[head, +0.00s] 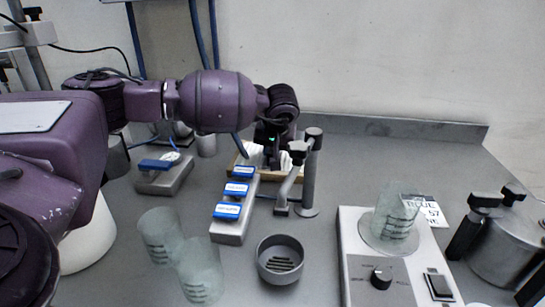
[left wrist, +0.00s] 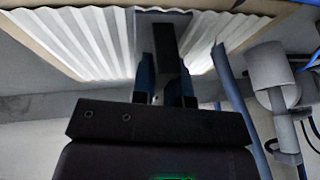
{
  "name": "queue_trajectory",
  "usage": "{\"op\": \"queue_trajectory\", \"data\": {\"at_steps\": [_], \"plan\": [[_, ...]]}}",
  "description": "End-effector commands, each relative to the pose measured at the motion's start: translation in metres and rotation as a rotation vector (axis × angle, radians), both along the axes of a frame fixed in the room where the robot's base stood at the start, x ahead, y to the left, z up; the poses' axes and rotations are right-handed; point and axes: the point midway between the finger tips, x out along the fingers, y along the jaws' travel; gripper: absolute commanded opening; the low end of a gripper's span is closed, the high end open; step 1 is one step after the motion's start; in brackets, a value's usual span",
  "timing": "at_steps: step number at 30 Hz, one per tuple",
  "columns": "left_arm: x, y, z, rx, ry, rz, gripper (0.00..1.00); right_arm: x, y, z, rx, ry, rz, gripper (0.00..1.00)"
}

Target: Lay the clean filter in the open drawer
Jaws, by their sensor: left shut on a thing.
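The clean filter is a white pleated sheet (head: 254,149) in a tan frame, partly hidden behind my left gripper in the head view. Its white pleats fill the upper part of the left wrist view (left wrist: 75,42), on both sides of the fingers. My left gripper (head: 271,160) is shut on the filter, and its dark fingers also show in the left wrist view (left wrist: 167,62). I cannot tell whether the filter touches the bench. I cannot make out an open drawer in either view. My right gripper is not in view.
A grey block with blue-topped pieces (head: 232,229) and a post with a lever (head: 311,175) stand close to the filter. Glass beakers (head: 202,272), a slotted grey cup (head: 280,261), a white hotplate (head: 361,272) and a metal pot (head: 497,253) occupy the front. Bare bench lies right of the post.

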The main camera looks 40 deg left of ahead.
Motion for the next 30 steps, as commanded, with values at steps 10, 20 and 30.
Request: {"op": "queue_trajectory", "data": {"at_steps": [10, 20, 30], "plan": [[0.0, 0.0, 0.04, 0.0, -0.009, 0.0, 0.0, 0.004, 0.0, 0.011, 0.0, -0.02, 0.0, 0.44], [0.0, -0.001, 0.126, -0.001, -0.011, 0.0, 0.0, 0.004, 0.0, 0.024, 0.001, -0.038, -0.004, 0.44], [0.0, 0.0, 0.187, -0.001, -0.005, 0.0, 0.0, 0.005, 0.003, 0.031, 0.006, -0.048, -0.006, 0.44]]}}
